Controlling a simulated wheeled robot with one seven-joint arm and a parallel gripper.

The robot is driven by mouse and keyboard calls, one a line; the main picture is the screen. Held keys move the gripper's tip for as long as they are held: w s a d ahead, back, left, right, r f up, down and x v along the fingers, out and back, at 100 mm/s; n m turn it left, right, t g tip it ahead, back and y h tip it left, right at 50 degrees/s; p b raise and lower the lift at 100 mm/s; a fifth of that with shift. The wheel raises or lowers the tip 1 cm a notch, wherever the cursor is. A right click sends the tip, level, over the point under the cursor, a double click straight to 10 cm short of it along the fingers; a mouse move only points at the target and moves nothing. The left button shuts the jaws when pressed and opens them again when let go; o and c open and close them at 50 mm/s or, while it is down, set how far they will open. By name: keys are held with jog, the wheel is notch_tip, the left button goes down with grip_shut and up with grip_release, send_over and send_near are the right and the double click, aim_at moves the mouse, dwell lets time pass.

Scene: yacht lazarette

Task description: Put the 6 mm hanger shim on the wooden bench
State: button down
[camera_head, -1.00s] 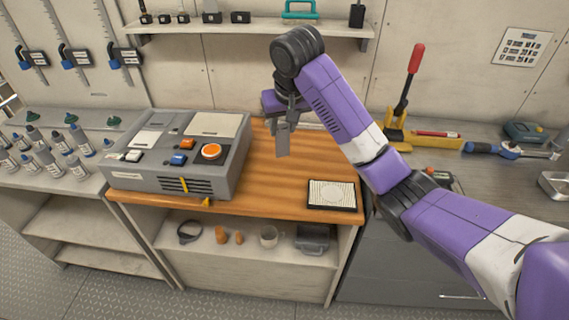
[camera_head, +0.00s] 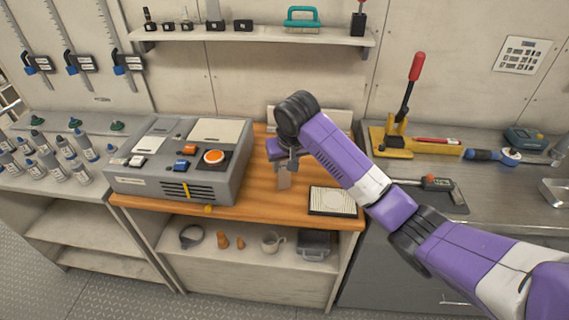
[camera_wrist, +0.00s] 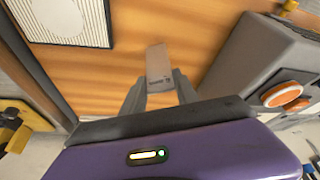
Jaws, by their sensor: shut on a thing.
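The shim, a small flat grey-tan plate (camera_wrist: 158,64), is held between the fingertips of my gripper (camera_wrist: 160,85) in the wrist view. In the head view the shim (camera_head: 284,180) hangs below my gripper (camera_head: 287,163), upright over the wooden bench (camera_head: 262,195). My gripper is shut on it. The bench top is orange-brown wood and also fills the middle of the wrist view (camera_wrist: 200,30). I cannot tell whether the shim's lower edge touches the wood.
A grey machine (camera_head: 185,158) with coloured buttons stands on the bench's left. A black-framed ribbed pad (camera_head: 333,201) lies at the front right. A yellow lever tool (camera_head: 396,139) stands on the counter to the right. Bare wood lies between machine and pad.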

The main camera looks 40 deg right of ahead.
jog(key=shift+f, duration=0.15)
jog(key=c, duration=0.9)
grip_release()
jog(key=shift+c, duration=0.2)
jog(key=p+v, duration=0.1)
jog(key=v, duration=1.1)
jog(key=shift+r, duration=0.2)
jog(key=shift+a, duration=0.1)
